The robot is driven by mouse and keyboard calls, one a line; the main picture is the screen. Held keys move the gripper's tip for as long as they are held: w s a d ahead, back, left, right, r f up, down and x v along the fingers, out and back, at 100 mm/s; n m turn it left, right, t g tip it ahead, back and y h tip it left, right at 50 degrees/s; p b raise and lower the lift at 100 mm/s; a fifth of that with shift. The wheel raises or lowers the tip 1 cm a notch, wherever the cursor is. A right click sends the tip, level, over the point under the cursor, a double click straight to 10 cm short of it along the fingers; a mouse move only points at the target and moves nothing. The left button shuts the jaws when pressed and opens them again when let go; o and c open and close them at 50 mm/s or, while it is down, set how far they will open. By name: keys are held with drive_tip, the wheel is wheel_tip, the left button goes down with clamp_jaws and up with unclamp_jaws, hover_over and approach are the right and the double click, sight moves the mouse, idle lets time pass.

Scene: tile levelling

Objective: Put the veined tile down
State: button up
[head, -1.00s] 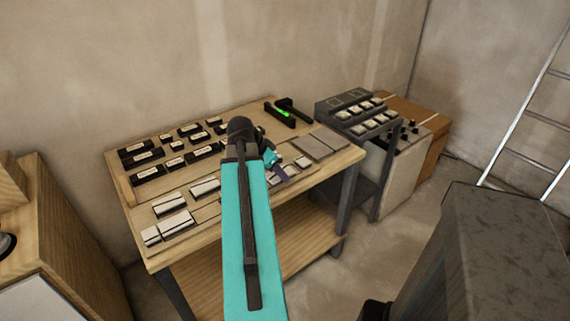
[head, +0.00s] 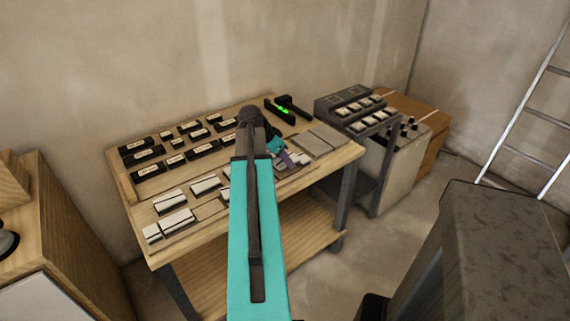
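My arm reaches over the wooden workbench, and my gripper (head: 291,163) is low over its right half, beside small pale pieces (head: 302,159). The gripper is small and partly hidden by my arm, so I cannot tell whether its fingers are open or shut, or whether they hold a tile. I cannot make out veining on any piece from here. Two flat grey tiles (head: 327,133) lie at the bench's right end, just right of the gripper. Several white-topped pieces (head: 176,221) lie at the bench's front left.
Several black labelled blocks (head: 143,154) stand at the back left of the bench (head: 222,226). A black tool with a green light (head: 284,110) lies at the back. A dark rack of pale pieces (head: 352,112) stands right of the bench. A ladder (head: 527,110) leans at the far right.

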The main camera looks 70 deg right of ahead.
sight(281, 160)
drive_tip(key=shift+d, duration=0.1)
drive_tip(key=shift+w+d, duration=0.1)
drive_tip(key=shift+d, duration=0.4)
drive_tip(key=shift+f+p, duration=0.6)
drive_tip(key=shift+f, duration=1.2)
drive_tip(key=shift+f, duration=0.15)
drive_tip(key=o, duration=1.2)
drive_tip(key=shift+r, duration=0.25)
drive_tip(key=b+v, duration=0.1)
drive_tip(key=v, duration=1)
drive_tip(key=shift+a+r, duration=0.15)
drive_tip(key=shift+r, duration=0.2)
